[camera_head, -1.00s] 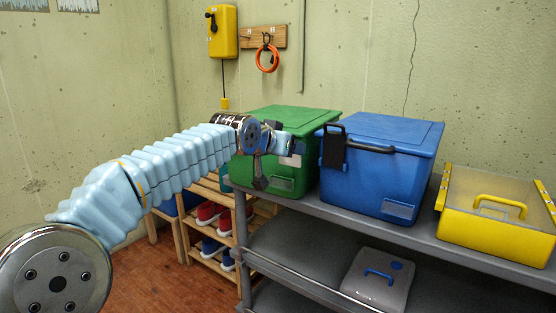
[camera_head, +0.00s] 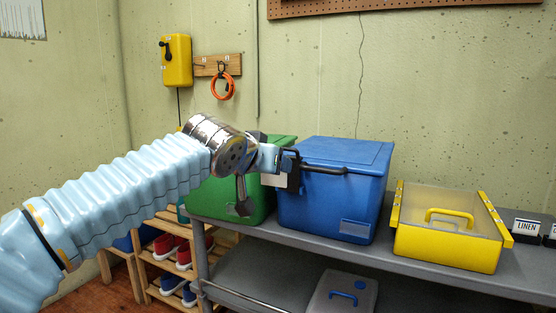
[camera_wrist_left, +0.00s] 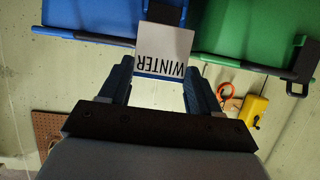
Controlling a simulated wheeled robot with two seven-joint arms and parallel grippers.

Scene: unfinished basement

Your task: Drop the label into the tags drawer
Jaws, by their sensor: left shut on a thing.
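My left gripper (camera_head: 284,168) is shut on a white label, in front of the gap between the green and blue bins. In the left wrist view the label (camera_wrist_left: 163,48) is held between the two blue fingers (camera_wrist_left: 160,80) and reads WINTER, upside down there. In the head view the label is a small pale patch (camera_head: 270,180), partly hidden by the gripper. No drawer marked as the tags drawer can be made out. My right gripper is out of view.
The blue bin (camera_head: 325,205), green bin (camera_head: 213,200) and yellow box (camera_head: 449,240) stand on a grey shelf (camera_head: 385,258). A LINEN sign (camera_head: 526,227) stands at the right. A grey box (camera_head: 335,299) sits below. A shoe rack (camera_head: 150,275) is left.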

